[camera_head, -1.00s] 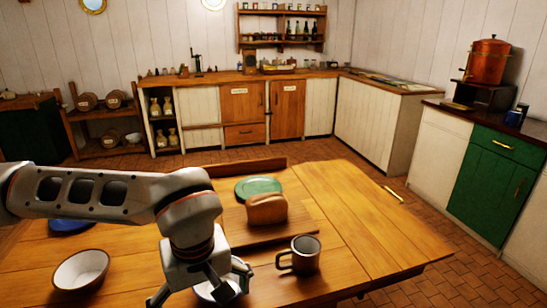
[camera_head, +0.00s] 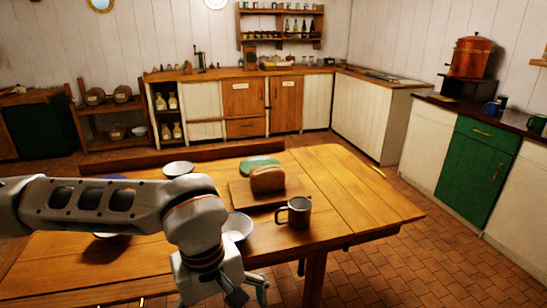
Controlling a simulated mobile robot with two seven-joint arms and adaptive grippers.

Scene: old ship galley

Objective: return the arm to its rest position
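My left arm comes in from the left and reaches over the wooden table (camera_head: 345,185). Its gripper (camera_head: 238,292) hangs at the bottom edge of the picture, in front of the table's near edge. One finger is spread out to the right; the other is mostly cut off by the frame. I see nothing held in it. A white bowl (camera_head: 239,228) stands on the table just beyond the wrist. A dark mug (camera_head: 299,213) stands to the right of the gripper and farther back, apart from it. My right gripper is not in view.
A bread loaf (camera_head: 267,180) lies on a wooden board (camera_head: 243,190), with a green plate (camera_head: 259,162) behind it. Another bowl (camera_head: 179,168) stands near the table's far edge. My arm partly hides dishes at left. The table's right part and the tiled floor (camera_head: 420,260) are clear.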

